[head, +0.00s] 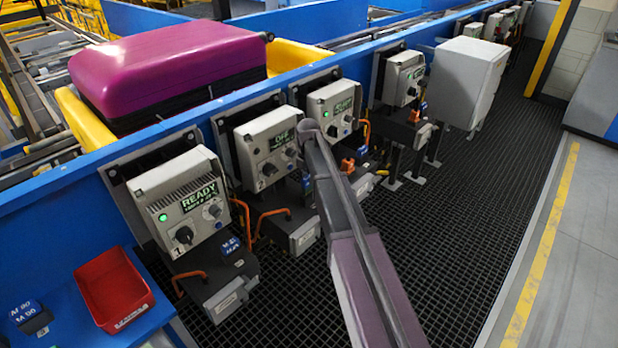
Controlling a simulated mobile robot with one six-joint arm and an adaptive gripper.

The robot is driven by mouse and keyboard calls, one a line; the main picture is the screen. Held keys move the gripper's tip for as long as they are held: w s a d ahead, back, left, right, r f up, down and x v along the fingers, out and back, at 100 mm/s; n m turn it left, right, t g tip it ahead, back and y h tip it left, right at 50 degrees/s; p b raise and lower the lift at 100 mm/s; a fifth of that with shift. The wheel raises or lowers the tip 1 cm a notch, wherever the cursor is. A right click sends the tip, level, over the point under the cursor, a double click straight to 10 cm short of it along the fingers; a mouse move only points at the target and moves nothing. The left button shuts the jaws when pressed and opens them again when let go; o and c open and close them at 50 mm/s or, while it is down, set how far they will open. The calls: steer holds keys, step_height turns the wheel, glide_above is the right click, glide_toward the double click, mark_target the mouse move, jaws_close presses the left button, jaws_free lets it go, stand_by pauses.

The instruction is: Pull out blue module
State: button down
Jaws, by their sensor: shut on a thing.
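Several blue modules are in the head view. One blue module (231,245) sits in the dark housing under the nearest control box (187,203), whose display reads READY with a green light lit. Another blue module (306,182) shows in part beside my arm, below the second control box (266,146), whose display seems to read OFF. A loose blue module marked M 90 (30,316) lies on the blue bench at the lower left. My arm reaches in from the bottom right to the second and third boxes. My gripper is not visible, and what it touches is hidden.
A red bin (113,289) stands on the blue bench (70,290). A purple suitcase (170,62) lies in a yellow tray (290,57) behind the blue rail. A third control box (335,108) shows READY. Orange cables hang near the housings. The dark grating floor (455,200) is clear.

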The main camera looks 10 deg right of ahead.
mark_target(308, 177)
steer(key=shift+r+p, duration=0.35)
steer(key=shift+r, duration=0.1)
stand_by(0.4)
steer(key=shift+r+p, duration=1.95)
